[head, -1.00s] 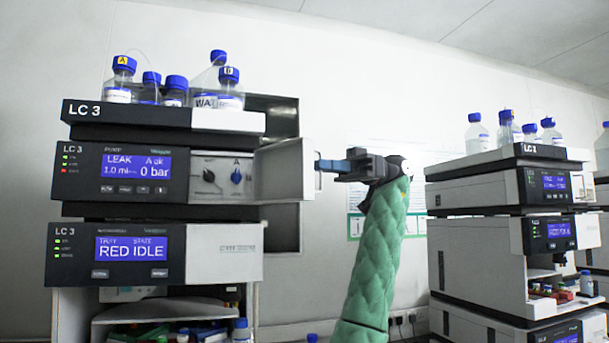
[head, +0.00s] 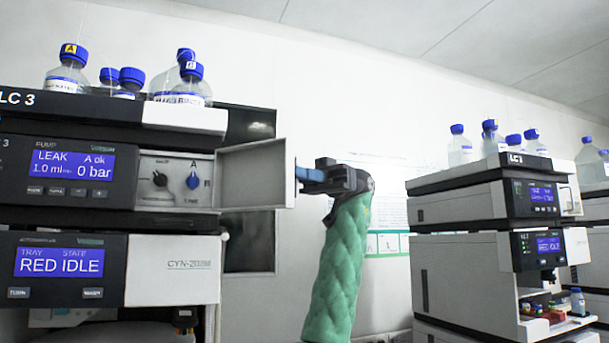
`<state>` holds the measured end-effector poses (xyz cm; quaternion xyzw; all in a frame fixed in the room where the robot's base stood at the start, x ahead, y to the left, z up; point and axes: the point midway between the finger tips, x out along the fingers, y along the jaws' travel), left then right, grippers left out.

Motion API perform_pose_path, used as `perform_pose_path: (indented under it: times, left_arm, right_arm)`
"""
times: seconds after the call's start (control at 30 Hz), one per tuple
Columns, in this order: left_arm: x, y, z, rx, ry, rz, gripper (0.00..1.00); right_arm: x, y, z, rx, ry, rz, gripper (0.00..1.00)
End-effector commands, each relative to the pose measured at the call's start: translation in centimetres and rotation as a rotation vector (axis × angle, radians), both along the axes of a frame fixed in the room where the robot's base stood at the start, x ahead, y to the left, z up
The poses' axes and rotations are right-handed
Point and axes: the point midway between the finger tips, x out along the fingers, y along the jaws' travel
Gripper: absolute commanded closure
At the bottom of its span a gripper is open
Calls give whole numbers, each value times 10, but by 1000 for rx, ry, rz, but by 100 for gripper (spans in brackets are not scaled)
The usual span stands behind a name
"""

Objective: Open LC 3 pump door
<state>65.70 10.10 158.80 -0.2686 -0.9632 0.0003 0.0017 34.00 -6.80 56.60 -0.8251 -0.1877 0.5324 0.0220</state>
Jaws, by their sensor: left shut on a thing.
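The LC 3 stack stands at the left, with its pump module's display (head: 72,166) reading LEAK, A ok and 0 bar. The pump door (head: 254,176) is a pale panel swung out from the right side of the pump bay. The bay (head: 175,181) is exposed, showing a black knob (head: 160,179) and a blue knob (head: 193,181). My left gripper (head: 301,175), with blue fingers, is shut on the door's outer free edge. The exact grip is partly hidden. My right gripper is not in view.
Blue-capped bottles (head: 66,72) stand on top of the LC 3 stack. Below the pump is a module (head: 172,268) whose display reads RED IDLE. Another instrument stack (head: 460,205) with bottles stands at the right. Wall and free room lie between the stacks.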

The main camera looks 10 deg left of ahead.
Motion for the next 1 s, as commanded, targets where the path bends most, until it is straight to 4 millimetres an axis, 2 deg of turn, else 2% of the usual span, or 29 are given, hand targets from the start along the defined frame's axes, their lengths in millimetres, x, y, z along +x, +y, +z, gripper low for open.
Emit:
perform_pose_path:
  times: [0.03,0.1,0.13,0.2,0.23,1.0]
  left_arm:
    - [2,7,-3,-10,1,1,100]
    - [2,7,-3,-10,1,1,100]
    - [2,7,-2,-10,1,0,88]
    - [2,6,-2,-9,1,1,74]
    - [2,6,-2,-8,1,1,72]
    - [0,2,0,-1,0,0,72]
  right_arm:
    - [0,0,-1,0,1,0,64]
    - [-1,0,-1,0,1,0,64]
    - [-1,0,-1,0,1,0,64]
    - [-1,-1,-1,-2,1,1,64]
    - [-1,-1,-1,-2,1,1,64]
    - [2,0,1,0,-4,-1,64]
